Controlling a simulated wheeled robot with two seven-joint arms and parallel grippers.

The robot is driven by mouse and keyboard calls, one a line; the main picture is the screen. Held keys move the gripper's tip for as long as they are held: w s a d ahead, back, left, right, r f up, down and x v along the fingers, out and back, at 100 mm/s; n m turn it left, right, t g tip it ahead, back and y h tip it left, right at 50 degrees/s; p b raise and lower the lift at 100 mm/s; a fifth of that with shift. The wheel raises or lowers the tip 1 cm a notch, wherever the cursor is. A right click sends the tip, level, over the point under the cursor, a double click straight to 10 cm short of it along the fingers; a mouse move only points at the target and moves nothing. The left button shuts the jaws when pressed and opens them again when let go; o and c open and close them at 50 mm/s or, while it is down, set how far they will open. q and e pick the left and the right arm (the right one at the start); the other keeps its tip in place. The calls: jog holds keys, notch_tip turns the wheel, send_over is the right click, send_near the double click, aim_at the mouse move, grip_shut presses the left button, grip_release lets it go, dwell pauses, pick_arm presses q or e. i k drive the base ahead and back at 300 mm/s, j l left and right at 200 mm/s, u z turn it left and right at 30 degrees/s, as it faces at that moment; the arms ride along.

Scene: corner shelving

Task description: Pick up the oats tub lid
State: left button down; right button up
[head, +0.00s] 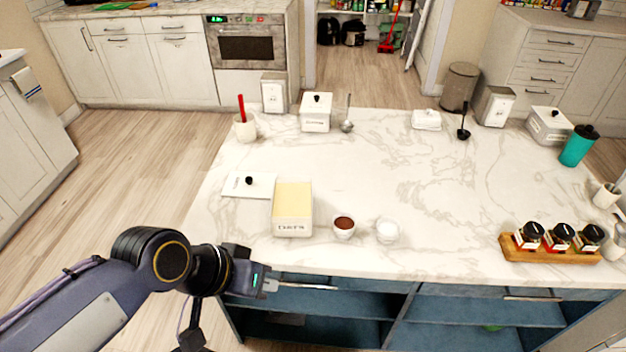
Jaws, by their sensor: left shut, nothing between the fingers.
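A flat white lid (236,187) with a black knob lies on the marble counter, knob up, near the left edge. Just right of it stands an open, cream rectangular tub (292,226) with dark lettering that is too small to read surely; pale yellow stuff fills its top. The lid is off the tub and appears to lie beside it. My left gripper (273,285) is shut and empty at the counter's front edge, in front of the tub and apart from the lid. My right gripper is out of view.
Bowls with brown (344,229) and white contents (387,232) stand right of the tub. A wooden rack (550,252) with jars is at the right. Lidded canisters (316,115) and a utensil crock (245,130) line the back. The counter's middle (370,170) is clear.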

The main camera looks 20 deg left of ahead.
aim_at(256, 185)
jog(key=u, duration=1.3)
